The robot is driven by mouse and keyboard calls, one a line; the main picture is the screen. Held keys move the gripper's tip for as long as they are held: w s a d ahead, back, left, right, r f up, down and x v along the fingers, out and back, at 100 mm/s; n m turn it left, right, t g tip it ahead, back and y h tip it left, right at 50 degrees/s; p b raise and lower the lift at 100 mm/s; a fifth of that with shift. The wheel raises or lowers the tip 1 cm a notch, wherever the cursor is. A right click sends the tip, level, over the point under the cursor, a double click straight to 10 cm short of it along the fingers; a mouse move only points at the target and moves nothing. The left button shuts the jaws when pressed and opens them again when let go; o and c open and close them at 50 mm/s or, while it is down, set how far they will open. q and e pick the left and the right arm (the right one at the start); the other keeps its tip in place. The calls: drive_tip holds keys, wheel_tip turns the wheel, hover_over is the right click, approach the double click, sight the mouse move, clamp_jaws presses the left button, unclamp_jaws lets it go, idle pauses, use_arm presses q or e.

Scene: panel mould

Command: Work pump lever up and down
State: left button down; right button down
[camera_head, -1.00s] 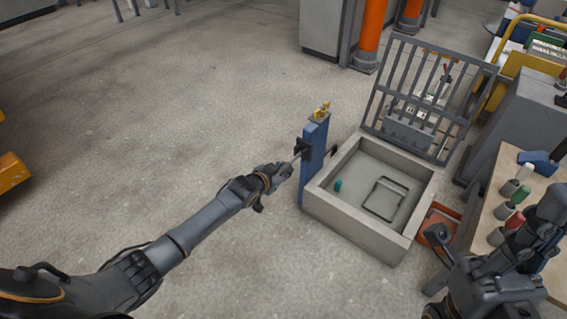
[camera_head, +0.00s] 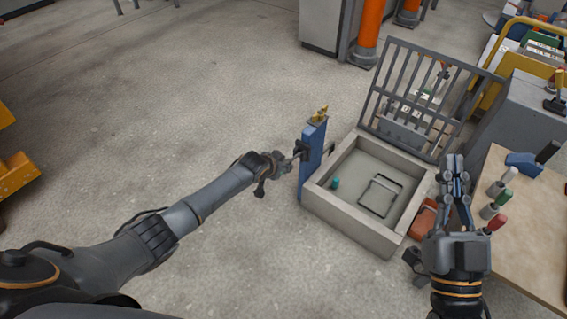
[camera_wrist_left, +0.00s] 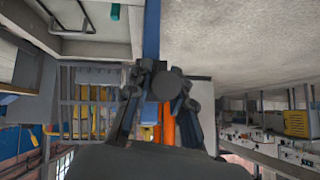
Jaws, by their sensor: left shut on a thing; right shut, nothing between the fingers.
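The pump is a narrow blue upright post (camera_head: 312,155) at the left wall of the grey concrete mould box (camera_head: 345,226). Its short lever (camera_head: 297,154) sticks out to the left from a dark pivot block. My left gripper (camera_head: 282,163) is shut on the lever's outer end. In the left wrist view, the left gripper's fingers (camera_wrist_left: 160,105) flank a dark round end, with the blue post (camera_wrist_left: 152,30) behind it. My right gripper (camera_head: 456,172) is shut and empty, pointing up beside the box's right side, far from the pump.
A barred grey frame (camera_head: 425,98) stands raised at the box's back. A teal cup (camera_head: 335,183) and a dark wire loop (camera_head: 380,196) are inside the box. A wooden bench (camera_head: 530,230) with coloured-handled tools is at right. Floor left of the pump is clear.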

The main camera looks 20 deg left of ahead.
use_arm(q)
drive_tip(key=shift+w+d+r+g+p, duration=0.1)
drive_tip(key=shift+w+r+g+p, duration=0.1)
drive_tip(key=shift+r+g+p, duration=0.5)
drive_tip(key=shift+w+d+r+g+y+p, duration=0.1)
drive_tip(key=shift+w+r+g+y+p, duration=0.1)
drive_tip(key=shift+r+g+y+p, duration=0.35)
drive_tip(key=shift+w, duration=0.1)
use_arm(e)
wheel_tip(320, 180, down, 14)
drive_tip(key=d+g+h, duration=0.2)
drive_tip(key=g+h, duration=0.1)
drive_tip(key=g, duration=0.6)
drive_tip(key=shift+w, duration=0.25)
use_arm(q)
drive_tip(key=c, duration=1.2)
unclamp_jaws()
drive_tip(key=shift+o, duration=0.2)
drive_tip(key=v, duration=1.1)
drive_tip(key=shift+r, duration=0.45)
